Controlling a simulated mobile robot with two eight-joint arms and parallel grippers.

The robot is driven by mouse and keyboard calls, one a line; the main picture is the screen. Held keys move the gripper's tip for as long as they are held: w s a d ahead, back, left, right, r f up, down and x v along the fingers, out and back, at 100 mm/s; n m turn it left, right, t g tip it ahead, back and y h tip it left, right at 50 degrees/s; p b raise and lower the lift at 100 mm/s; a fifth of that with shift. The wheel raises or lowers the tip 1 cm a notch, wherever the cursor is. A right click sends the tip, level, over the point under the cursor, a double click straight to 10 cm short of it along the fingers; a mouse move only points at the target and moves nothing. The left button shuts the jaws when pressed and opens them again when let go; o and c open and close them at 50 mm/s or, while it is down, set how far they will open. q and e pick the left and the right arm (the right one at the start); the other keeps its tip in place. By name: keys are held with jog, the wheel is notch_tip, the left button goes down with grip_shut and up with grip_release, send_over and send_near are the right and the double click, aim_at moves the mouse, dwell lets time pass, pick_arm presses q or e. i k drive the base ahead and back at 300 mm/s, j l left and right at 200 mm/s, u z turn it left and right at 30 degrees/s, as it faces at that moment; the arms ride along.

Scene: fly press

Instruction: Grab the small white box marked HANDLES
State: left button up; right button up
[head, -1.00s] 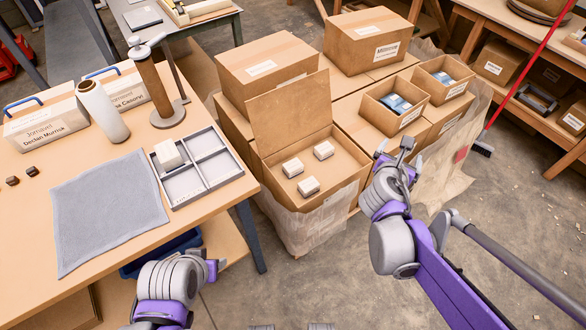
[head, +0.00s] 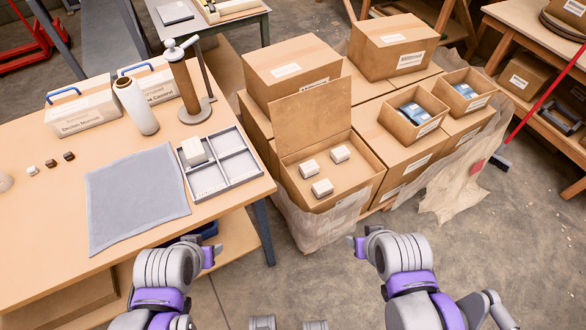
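Three small white boxes stand apart in the open cardboard carton (head: 350,200): a left one (head: 310,169), a right one (head: 340,153) and a front one (head: 322,187). Another white box (head: 194,151) stands in the back left compartment of the grey divided tray (head: 240,170) on the table. Their markings are too small to read, so I cannot tell which says HANDLES. My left gripper (head: 214,252) is low in front of the table edge. My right gripper (head: 356,244) is in front of the carton, below its front wall. Neither touches a box; the finger openings are unclear.
The carton's raised lid (head: 310,115) stands behind its boxes. Closed cartons (head: 290,72) and open blue-filled boxes (head: 412,115) surround it. A grey cloth (head: 135,195), a white roll (head: 135,105) and a clamp stand (head: 187,80) are on the table. The floor at front right is clear.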

aim_at(306, 170)
jog(key=l+u, duration=0.15)
jog(key=u, duration=0.35)
jog(key=i+l+u, duration=0.1)
jog(key=u, duration=0.4)
jog(key=l+u, duration=0.2)
jog(key=u, duration=0.25)
jog(key=l+u, duration=0.25)
jog(key=k+l+u, duration=0.3)
jog(key=l+u, duration=0.25)
jog(key=l, duration=0.15)
jog(key=k+l, duration=0.25)
jog(key=l, duration=0.2)
jog(key=k+l+u, duration=0.1)
jog(key=l, duration=0.35)
jog(key=k+l+u, duration=0.1)
jog(key=k+l, duration=0.25)
